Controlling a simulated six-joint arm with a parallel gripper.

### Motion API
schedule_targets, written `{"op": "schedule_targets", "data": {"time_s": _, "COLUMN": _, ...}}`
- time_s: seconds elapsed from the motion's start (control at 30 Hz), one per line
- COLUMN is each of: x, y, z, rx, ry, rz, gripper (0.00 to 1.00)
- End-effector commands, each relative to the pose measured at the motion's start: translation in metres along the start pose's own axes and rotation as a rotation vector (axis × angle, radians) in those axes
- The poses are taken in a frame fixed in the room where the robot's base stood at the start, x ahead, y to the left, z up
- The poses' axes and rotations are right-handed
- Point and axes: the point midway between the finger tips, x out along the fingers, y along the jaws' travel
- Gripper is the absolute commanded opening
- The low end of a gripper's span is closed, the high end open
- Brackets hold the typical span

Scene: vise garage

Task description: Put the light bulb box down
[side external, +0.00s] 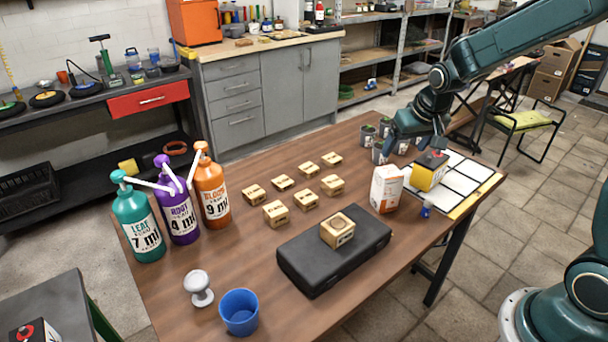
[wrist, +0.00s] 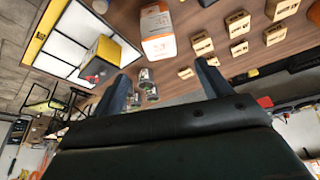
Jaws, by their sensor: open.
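A yellow box with a dark, red-marked face (side external: 430,171) rests on a white panelled board (side external: 468,178) at the table's right end. It also shows in the wrist view (wrist: 103,53), beyond the left finger. A white-and-orange carton (side external: 387,188) stands upright on the table just left of the board and shows in the wrist view too (wrist: 157,32). I cannot read which of these is the light bulb box. My gripper (wrist: 165,77) is open, with nothing between its fingers. In the side view my gripper (side external: 414,138) is above and behind both boxes.
Small potted plants (side external: 383,130) stand close behind the boxes. Several wooden blocks (side external: 305,199), a black case (side external: 335,250) and pump bottles (side external: 212,190) occupy the table. The front right tabletop is clear.

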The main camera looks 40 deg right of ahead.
Motion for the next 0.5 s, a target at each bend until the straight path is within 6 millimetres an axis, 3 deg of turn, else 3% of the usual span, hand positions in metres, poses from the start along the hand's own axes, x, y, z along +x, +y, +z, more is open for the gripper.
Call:
{"op": "schedule_targets", "data": {"time_s": 0.27, "x": -0.034, "y": -0.008, "z": 0.011, "rx": -0.035, "ry": 0.013, "rz": -0.020, "gripper": 0.77}}
{"op": "schedule_targets", "data": {"time_s": 0.5, "x": -0.089, "y": -0.018, "z": 0.040, "rx": -0.098, "ry": 0.033, "rz": -0.053, "gripper": 0.77}}
